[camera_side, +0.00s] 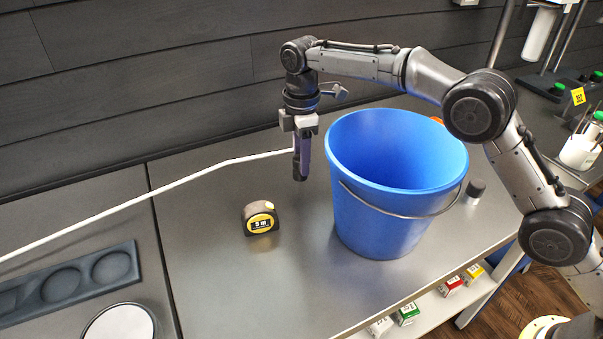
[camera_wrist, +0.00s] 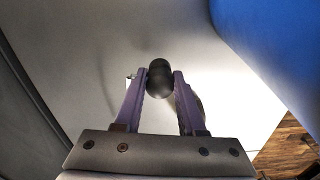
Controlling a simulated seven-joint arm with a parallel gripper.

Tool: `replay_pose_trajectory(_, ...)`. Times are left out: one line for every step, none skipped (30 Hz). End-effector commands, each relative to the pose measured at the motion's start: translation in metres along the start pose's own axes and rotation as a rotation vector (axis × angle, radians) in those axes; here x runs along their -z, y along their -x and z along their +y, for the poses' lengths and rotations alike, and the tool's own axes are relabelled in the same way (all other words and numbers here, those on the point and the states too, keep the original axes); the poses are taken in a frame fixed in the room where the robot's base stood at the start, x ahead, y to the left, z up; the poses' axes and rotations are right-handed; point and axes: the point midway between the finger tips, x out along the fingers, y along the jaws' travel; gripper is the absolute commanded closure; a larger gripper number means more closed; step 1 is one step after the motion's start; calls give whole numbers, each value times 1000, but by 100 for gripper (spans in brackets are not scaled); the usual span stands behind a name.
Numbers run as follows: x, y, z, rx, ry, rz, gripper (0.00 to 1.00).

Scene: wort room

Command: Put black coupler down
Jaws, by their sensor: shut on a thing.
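My gripper (camera_side: 299,165) points down just left of the blue bucket, above the grey bench top. Its purple fingers (camera_wrist: 159,88) are shut on the black coupler (camera_wrist: 159,77), a dark rounded piece held between the fingertips. In the side view the coupler is mostly hidden by the fingers, with a dark end showing low. It appears held above the bench; the exact gap is hard to tell.
A large blue bucket (camera_side: 390,215) stands close right. A tape measure (camera_side: 260,218) lies front left. A white hose-like line (camera_side: 150,202) runs from the left to behind or beside my gripper. A black tray (camera_side: 65,285) is far left. The bench front is clear.

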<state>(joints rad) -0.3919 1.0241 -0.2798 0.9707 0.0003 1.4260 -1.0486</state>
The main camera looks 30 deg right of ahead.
Motion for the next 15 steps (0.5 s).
replay_pose_trajectory(0, -5, 0, 1, 0, -1, 100)
replay_pose_trajectory(0, -8, 0, 2, 0, -1, 100)
replay_pose_trajectory(0, -15, -1, 4, 0, -2, 100)
replay_pose_trajectory(0, -19, -1, 3, 0, -2, 100)
replay_pose_trajectory(0, -24, -1, 4, 0, -2, 100)
replay_pose_trajectory(0, -30, 0, 3, 0, -2, 100)
replay_pose_trajectory(0, -33, -1, 3, 0, -2, 100)
replay_pose_trajectory(0, -36, 0, 2, 0, -1, 100)
replay_pose_trajectory(0, -39, 0, 0, 0, 0, 100)
replay_pose_trajectory(0, -40, 0, 0, 0, 0, 100)
replay_pose_trajectory(0, -41, 0, 0, 0, 0, 100)
replay_pose_trajectory(0, -42, 0, 0, 0, 0, 100)
replay_pose_trajectory(0, -42, 0, -1, 0, 0, 100)
replay_pose_trajectory(0, -42, 0, -1, 0, 0, 100)
replay_pose_trajectory(0, -42, 0, -1, 0, 0, 100)
